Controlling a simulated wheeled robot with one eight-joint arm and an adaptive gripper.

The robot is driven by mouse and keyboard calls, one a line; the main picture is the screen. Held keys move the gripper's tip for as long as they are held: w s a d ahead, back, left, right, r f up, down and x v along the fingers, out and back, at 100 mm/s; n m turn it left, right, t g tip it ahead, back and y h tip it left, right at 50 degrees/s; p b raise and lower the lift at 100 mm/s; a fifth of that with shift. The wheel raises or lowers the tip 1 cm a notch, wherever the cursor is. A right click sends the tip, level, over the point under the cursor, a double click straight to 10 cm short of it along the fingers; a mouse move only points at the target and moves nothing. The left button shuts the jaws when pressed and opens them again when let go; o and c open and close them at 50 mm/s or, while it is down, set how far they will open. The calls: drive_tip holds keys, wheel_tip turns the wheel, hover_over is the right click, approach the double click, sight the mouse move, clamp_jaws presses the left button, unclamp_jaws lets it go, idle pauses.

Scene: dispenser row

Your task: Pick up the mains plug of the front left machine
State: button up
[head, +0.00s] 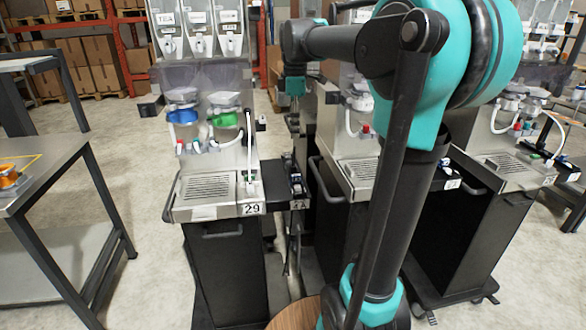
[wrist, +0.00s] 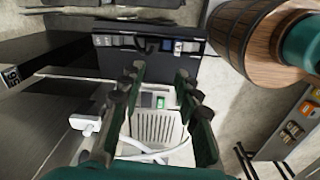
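The front left machine (head: 212,210), marked 29, stands left of my arm in the head view. My gripper (wrist: 160,77) is open in the wrist view, with a clear gap between its dark green fingers. Between and below them lies a pale slotted part (wrist: 157,128) with a small green switch. A white cable (wrist: 150,154) loops across its near end. A small white block (wrist: 86,125), possibly a plug, sits left of the fingers; I cannot tell for sure. Nothing is visibly held. The fingertips are hard to make out in the head view.
A dark socket strip (wrist: 150,45) with a blue part lies beyond the fingers. Other machines (head: 355,170) stand close on the right. A metal table (head: 45,165) with an orange item (head: 8,176) is at the left. Floor (head: 145,165) is clear between the table and machine 29.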

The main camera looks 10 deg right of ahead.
sight(293, 165)
drive_tip(key=shift+n, duration=0.7)
drive_tip(key=f, duration=0.5)
drive_tip(key=w+f, duration=0.1)
drive_tip(key=f, duration=0.4)
drive_tip(key=w+f, duration=0.1)
drive_tip(key=f, duration=0.4)
clamp_jaws()
